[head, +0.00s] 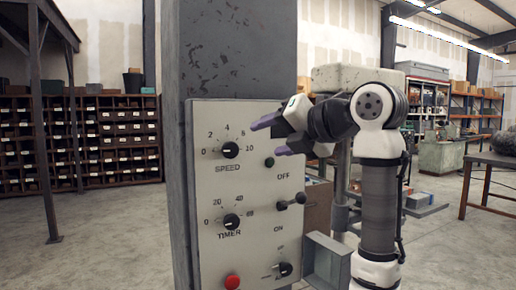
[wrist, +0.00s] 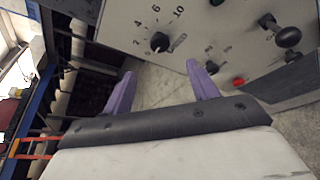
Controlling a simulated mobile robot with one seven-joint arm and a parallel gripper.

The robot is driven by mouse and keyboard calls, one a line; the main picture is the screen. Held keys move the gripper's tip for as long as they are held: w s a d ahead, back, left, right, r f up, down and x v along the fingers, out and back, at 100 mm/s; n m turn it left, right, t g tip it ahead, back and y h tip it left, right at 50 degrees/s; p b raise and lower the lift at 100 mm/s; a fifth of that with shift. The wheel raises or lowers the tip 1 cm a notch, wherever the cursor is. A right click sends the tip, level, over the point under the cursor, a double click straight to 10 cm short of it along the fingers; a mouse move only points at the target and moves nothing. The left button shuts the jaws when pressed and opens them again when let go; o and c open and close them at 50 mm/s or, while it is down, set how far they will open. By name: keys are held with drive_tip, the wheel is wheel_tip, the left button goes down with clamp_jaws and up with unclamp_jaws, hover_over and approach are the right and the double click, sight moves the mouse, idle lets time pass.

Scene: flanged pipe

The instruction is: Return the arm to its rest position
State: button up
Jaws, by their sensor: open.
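My gripper (head: 276,135) is open and empty, with two purple fingers. It is raised at the upper right of the beige control panel (head: 258,235), in front of it. My arm stands upright to the right of the panel and bends left at the top. In the wrist view my gripper (wrist: 161,70) has its fingers spread apart with nothing between them. The panel fills the upper right there, tilted. The speed knob (head: 230,150) shows clear of the fingers in the head view. It also shows in the wrist view (wrist: 159,42).
The panel is on a grey column (head: 229,50). It carries a timer knob (head: 231,221), a black-knobbed lever (head: 291,203), a lower knob (head: 285,269) and a red button (head: 232,281). A grey metal box (head: 326,260) is beside my arm. A table (head: 490,160) stands at right.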

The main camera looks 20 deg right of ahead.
drive_tip(key=shift+s+d+r, duration=0.1)
drive_tip(key=shift+s+r, duration=0.05)
drive_tip(key=shift+s, duration=0.3)
